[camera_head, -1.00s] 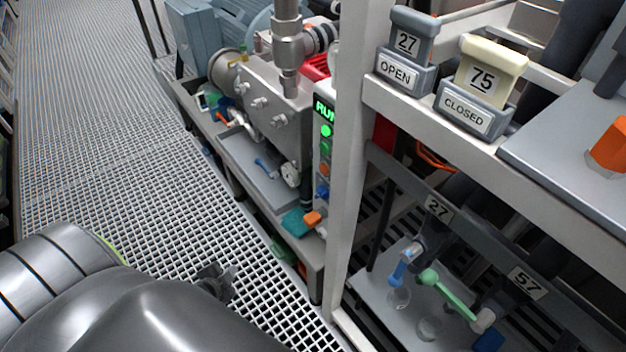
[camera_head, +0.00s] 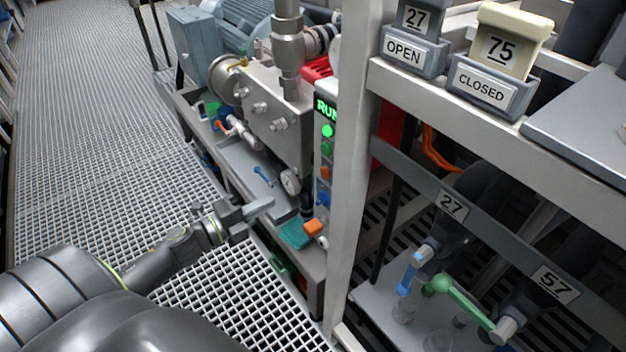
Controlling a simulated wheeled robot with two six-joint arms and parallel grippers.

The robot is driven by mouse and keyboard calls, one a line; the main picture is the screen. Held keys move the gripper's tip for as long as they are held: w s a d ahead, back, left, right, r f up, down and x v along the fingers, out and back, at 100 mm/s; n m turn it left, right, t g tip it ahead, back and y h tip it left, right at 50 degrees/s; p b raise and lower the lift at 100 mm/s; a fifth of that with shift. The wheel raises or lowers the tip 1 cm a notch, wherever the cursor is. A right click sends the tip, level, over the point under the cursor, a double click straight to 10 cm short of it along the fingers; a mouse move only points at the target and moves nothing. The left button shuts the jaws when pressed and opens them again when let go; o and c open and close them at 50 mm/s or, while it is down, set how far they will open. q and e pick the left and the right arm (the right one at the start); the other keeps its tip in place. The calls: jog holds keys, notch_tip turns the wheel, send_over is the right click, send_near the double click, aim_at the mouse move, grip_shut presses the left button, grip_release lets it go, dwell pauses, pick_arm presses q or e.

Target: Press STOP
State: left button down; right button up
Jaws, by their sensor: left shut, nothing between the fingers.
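A narrow white control panel (camera_head: 318,160) stands behind the frame's upright post, which hides its right side. Its green display (camera_head: 325,108) reads RUN, partly cut off by the post. Below are a bright green lamp or button (camera_head: 327,131), a darker green button (camera_head: 326,148), an orange-red button (camera_head: 325,173) and a blue button (camera_head: 324,198). No STOP label is legible. My right gripper is not in view.
The white post (camera_head: 353,190) stands close right of the panel. A pump bench (camera_head: 258,180) with a dial and fittings lies beyond my gripper. Sign holders reading OPEN (camera_head: 403,52) and CLOSED (camera_head: 483,88) sit on the right rail. The floor grating (camera_head: 95,130) is clear at left.

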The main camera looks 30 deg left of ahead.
aim_at(323, 173)
pick_arm(q)
jog(key=shift+w, duration=0.1)
